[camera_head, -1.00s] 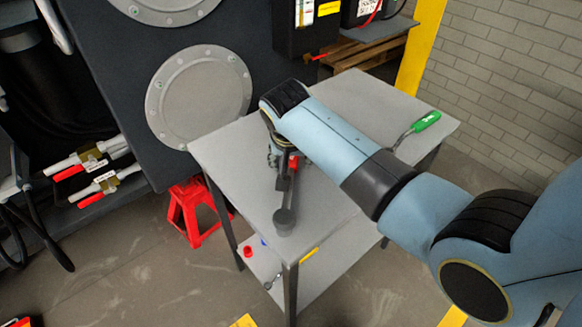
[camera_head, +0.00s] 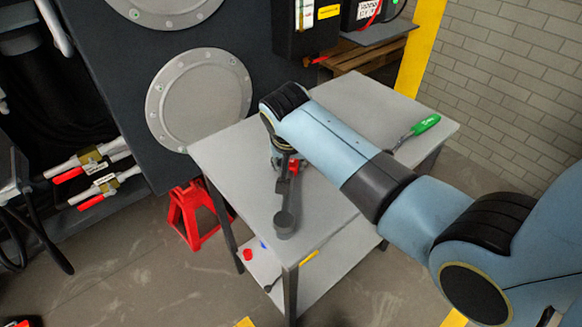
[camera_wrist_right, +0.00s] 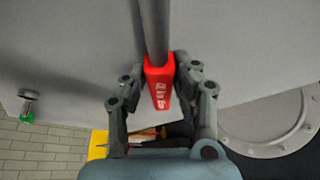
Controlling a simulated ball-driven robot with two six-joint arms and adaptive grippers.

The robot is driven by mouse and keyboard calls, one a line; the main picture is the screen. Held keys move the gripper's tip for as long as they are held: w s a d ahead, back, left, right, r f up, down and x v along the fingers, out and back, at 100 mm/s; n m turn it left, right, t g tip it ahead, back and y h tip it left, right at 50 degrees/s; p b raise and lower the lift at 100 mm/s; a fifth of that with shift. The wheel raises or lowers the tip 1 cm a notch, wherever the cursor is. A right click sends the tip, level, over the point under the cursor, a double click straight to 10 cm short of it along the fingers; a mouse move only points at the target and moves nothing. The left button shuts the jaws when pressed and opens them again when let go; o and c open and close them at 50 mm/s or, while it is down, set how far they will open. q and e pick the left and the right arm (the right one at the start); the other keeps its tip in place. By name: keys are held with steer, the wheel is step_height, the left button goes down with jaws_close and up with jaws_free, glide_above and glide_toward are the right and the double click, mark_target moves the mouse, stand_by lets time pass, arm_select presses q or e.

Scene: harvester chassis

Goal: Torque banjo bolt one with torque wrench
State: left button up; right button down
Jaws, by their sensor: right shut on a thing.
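The torque wrench has a red grip with white lettering (camera_wrist_right: 160,85) and a grey shaft (camera_wrist_right: 154,25). In the wrist view my right gripper (camera_wrist_right: 160,72) is shut around the red grip, and the shaft runs up out of the picture. In the head view the right gripper (camera_head: 283,158) is over the grey table (camera_head: 350,100), partly hidden by my arm. A dark bar with a round end (camera_head: 284,222), apparently the wrench, reaches towards the table's near corner. I cannot tell whether it touches the table. My left gripper is not in view. I cannot make out banjo bolt one.
A green-handled tool (camera_head: 425,125) lies at the table's right edge. A dark panel with a round bolted cover (camera_head: 200,98) stands behind. A red stand (camera_head: 195,215) is on the floor. Fittings with red handles (camera_head: 92,175) are at left. The table's right half is mostly clear.

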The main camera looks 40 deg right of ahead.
mark_target(295, 165)
steer(key=shift+r, duration=0.5)
steer(key=r, duration=0.3)
steer(key=shift+s+d+r+p, duration=0.2)
steer(key=shift+s+r+p, duration=0.1)
steer(key=shift+s+r, duration=0.1)
steer(key=s+d+r, duration=0.3)
steer(key=s+r, duration=0.3)
steer(key=s, duration=0.4)
steer(key=shift+d+r+p, duration=0.15)
steer(key=shift+p, duration=0.3)
steer(key=shift+s, duration=0.1)
steer(key=c, duration=1.6)
jaws_free()
steer(key=shift+c, duration=0.2)
jaws_close()
